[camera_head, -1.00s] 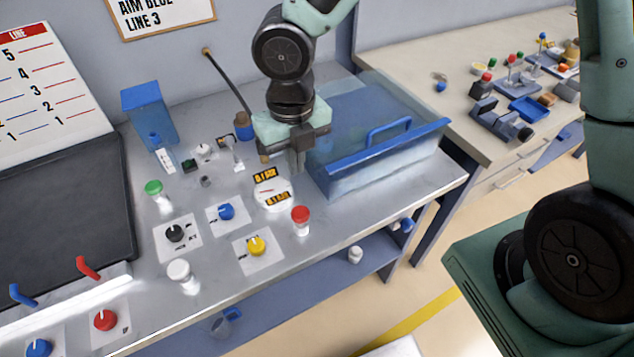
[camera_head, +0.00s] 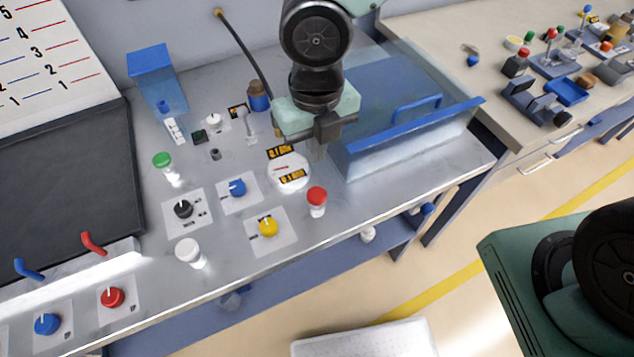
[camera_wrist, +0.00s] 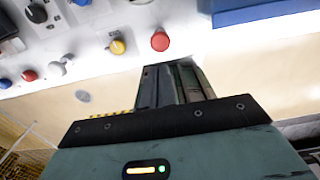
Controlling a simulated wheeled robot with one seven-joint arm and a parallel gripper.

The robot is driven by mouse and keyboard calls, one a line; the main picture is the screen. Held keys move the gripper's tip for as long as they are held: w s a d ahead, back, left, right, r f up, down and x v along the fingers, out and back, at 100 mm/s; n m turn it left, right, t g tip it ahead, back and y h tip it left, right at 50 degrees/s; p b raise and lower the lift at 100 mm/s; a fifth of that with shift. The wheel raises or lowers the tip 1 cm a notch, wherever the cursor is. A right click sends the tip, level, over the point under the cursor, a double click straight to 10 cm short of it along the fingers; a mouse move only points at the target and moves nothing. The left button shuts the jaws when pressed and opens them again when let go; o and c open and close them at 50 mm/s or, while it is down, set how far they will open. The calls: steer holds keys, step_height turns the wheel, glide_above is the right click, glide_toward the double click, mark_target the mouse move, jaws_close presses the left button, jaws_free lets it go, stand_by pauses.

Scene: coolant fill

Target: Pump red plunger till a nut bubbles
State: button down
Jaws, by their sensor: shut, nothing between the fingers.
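The red plunger (camera_head: 316,199) stands upright near the front edge of the metal bench, a red cap on a white body. It also shows in the wrist view (camera_wrist: 160,41), just beyond my fingertips in the picture. My gripper (camera_head: 320,150) is shut and empty, pointing down above and behind the red plunger, apart from it. In the wrist view its fingers (camera_wrist: 172,68) lie together. A clear tank with a blue rim (camera_head: 415,126) stands to the right of the gripper. I cannot make out any nut or bubbles.
A round gauge (camera_head: 289,176) lies behind the red plunger. Green (camera_head: 163,163) and white (camera_head: 189,252) plungers, a yellow knob (camera_head: 268,227), a blue knob (camera_head: 237,188) and a black knob (camera_head: 183,209) stand to the left. A blue-topped container (camera_head: 150,62) stands at the back.

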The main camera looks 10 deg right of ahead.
mark_target(317, 194)
step_height(317, 194, down, 11)
steer(key=shift+b, duration=0.4)
step_height(317, 194, down, 3)
steer(key=shift+r+b, duration=0.1)
steer(key=shift+b, duration=0.95)
steer(key=shift+s+r, duration=0.1)
steer(key=shift+r+p, duration=0.25)
steer(key=shift+p, duration=0.2)
step_height(317, 194, up, 14)
steer(key=p, duration=0.4)
steer(key=shift+f, duration=0.2)
